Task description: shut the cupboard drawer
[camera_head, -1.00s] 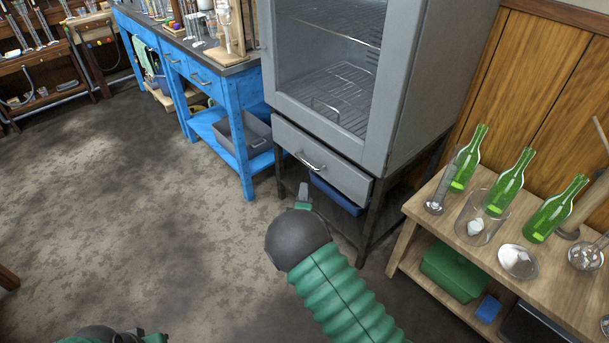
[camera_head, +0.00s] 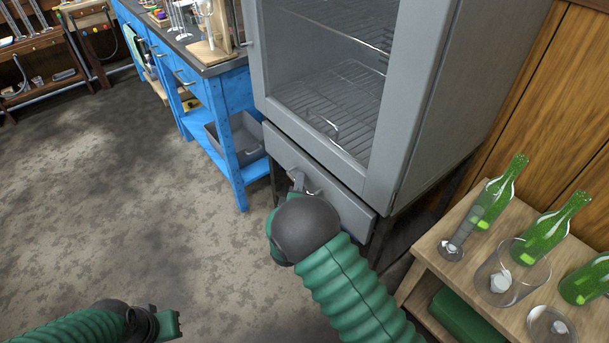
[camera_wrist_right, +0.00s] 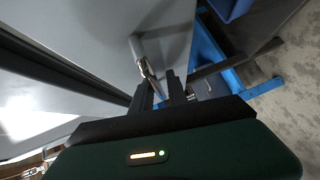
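The grey cupboard drawer (camera_head: 345,207) sits below the cupboard's glass door in the head view. Its front stands out a little from the cupboard body, so it is slightly open. Its metal handle (camera_head: 313,190) is partly hidden by my right gripper (camera_head: 298,180), which is at the drawer front. In the right wrist view the handle (camera_wrist_right: 143,57) runs down to the fingertips of my right gripper (camera_wrist_right: 163,88). I cannot tell whether the fingers grip it or only touch it. My left gripper (camera_head: 172,322) is low at the left, away from the drawer; its opening is unclear.
The grey cupboard (camera_head: 425,110) stands between a blue bench (camera_head: 228,95) with a grey bin (camera_head: 245,140) on its lower shelf and a wooden table (camera_head: 440,240). Green bottles (camera_head: 495,195) and glassware stand on that table. The floor at left is clear.

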